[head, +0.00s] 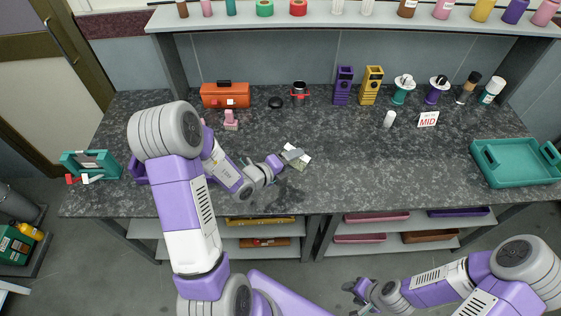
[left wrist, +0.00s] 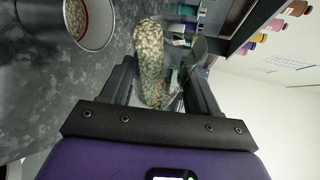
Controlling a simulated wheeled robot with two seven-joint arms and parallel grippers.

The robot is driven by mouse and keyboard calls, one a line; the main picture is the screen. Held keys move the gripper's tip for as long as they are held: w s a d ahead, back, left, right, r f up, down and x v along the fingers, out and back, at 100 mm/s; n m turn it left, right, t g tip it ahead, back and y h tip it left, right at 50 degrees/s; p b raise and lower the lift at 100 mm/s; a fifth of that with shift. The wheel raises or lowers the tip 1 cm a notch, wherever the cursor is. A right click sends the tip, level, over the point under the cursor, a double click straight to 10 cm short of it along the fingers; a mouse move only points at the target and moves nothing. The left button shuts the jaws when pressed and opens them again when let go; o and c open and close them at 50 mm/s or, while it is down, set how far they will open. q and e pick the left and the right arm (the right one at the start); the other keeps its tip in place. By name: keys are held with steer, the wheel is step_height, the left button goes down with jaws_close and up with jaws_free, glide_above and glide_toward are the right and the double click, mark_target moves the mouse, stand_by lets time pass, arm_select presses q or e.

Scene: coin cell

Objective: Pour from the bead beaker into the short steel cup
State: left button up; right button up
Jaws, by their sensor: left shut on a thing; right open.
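My left gripper (head: 281,160) is shut on the clear bead beaker (left wrist: 150,62) above the counter's middle. In the left wrist view the beaker lies between my two fingers (left wrist: 155,90), with pale tan beads along its left side. That view is rolled well over, and the beaker looks tilted. The short steel cup (left wrist: 112,22) is at the upper left there, close to the beaker, with tan beads inside. I cannot make out the cup in the head view, where my arm covers part of the counter. My right gripper (head: 362,290) is open and empty in front of the counter.
An orange toolbox (head: 225,95), a dark cup with red parts (head: 299,93), purple (head: 342,85) and yellow (head: 371,85) holders and several bottles stand at the back. A teal tray (head: 517,163) is at the right. The counter's centre right is clear.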

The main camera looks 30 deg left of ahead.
arm_select(q)
steer(key=shift+a+r+n+t+h+p, duration=0.15)
steer(key=shift+a+r+n+h+p, duration=0.2)
steer(key=shift+n+p, duration=0.45)
steer(key=shift+a+r+n+t+h+p, duration=0.2)
steer(key=shift+r+n+h+p, duration=0.25)
steer(key=shift+p, duration=0.55)
stand_by(3.7)
steer(key=f+m+b, duration=0.1)
steer(key=b, duration=0.1)
steer(key=d+f+m+y+b, duration=0.1)
steer(key=b, duration=0.1)
steer(key=shift+d+f+m+y+b, duration=0.15)
steer(key=shift+m+y+b, duration=0.15)
steer(key=shift+b, duration=0.1)
steer(key=shift+d+m+g+y, duration=0.15)
steer(key=shift+m+g+y, duration=0.2)
steer(key=shift+g, duration=0.1)
steer(key=shift+r, duration=0.25)
